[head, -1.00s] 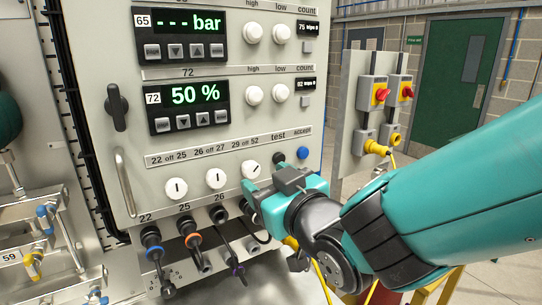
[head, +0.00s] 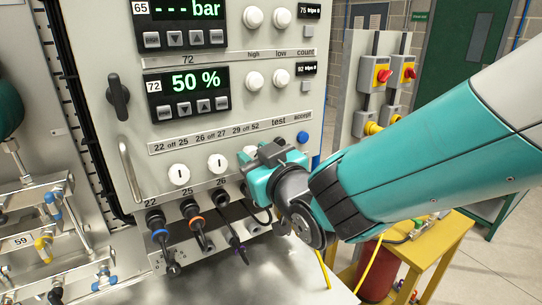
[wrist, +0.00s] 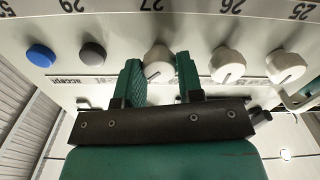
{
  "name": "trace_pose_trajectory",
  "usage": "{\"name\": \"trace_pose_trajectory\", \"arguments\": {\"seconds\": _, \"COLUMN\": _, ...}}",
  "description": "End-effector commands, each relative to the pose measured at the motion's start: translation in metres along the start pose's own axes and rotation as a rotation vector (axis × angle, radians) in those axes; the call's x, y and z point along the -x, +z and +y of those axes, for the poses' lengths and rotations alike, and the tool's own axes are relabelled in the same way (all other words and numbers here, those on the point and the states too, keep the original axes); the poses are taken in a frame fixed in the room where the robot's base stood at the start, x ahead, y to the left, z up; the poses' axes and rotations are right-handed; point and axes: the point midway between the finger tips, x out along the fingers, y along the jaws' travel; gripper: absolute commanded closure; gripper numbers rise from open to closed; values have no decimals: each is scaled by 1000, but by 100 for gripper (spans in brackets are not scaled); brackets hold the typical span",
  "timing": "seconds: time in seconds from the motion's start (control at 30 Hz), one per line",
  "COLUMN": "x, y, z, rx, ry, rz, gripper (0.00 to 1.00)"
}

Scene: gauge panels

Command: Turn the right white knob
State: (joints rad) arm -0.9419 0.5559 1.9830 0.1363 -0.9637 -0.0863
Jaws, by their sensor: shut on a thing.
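The right white knob (head: 249,152) is the rightmost of three in the lower row on the grey panel. In the head view my gripper (head: 256,162) covers most of it, and its mark is hidden. In the wrist view this knob (wrist: 158,62) sits between my two teal fingers, and my gripper (wrist: 160,74) is shut on it. The middle white knob (head: 217,162) and the left white knob (head: 179,174) show upright marks in the head view.
A blue button (head: 303,137) is right of the knobs, with a dark button (wrist: 92,55) between in the wrist view. Hoses and connectors (head: 193,216) stick out below. A door handle (head: 130,170) is at the left. A yellow stand (head: 430,255) is right.

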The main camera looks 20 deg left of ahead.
Motion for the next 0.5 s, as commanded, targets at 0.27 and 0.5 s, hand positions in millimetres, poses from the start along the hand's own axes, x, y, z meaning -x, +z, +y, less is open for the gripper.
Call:
{"name": "trace_pose_trajectory", "arguments": {"seconds": 0.27, "x": 0, "y": 2, "z": -1, "rx": 65, "ry": 0, "rz": 2, "gripper": 89}}
{"name": "trace_pose_trajectory", "arguments": {"seconds": 0.5, "x": 1, "y": 5, "z": -1, "rx": 231, "ry": 1, "rz": 4, "gripper": 89}}
